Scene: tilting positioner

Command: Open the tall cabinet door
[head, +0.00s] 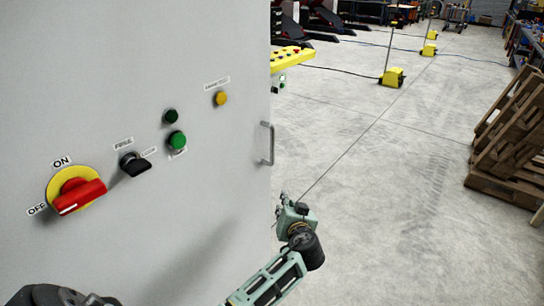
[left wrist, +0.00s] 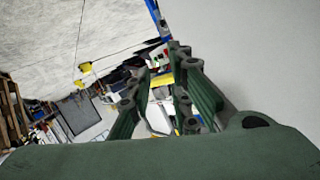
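The tall cabinet door (head: 225,150) is a large light-grey panel filling the left half of the head view. An upright metal bar handle (head: 268,143) is near its right edge. The door looks shut. My left gripper (head: 283,207) is beside the cabinet's right edge, below the handle and apart from it. In the left wrist view its dark green fingers (left wrist: 160,95) stand apart with a gap between them, and I see nothing gripped. The plain grey cabinet surface (left wrist: 275,70) lies to their right there. I cannot make out the handle in that view. My right gripper is not in view.
The door carries a red and yellow rotary switch (head: 76,191), a black selector (head: 134,163), green buttons (head: 176,140) and a yellow lamp (head: 221,98). A yellow control panel (head: 291,59) is behind the cabinet. Wooden pallets (head: 508,145) stand far right.

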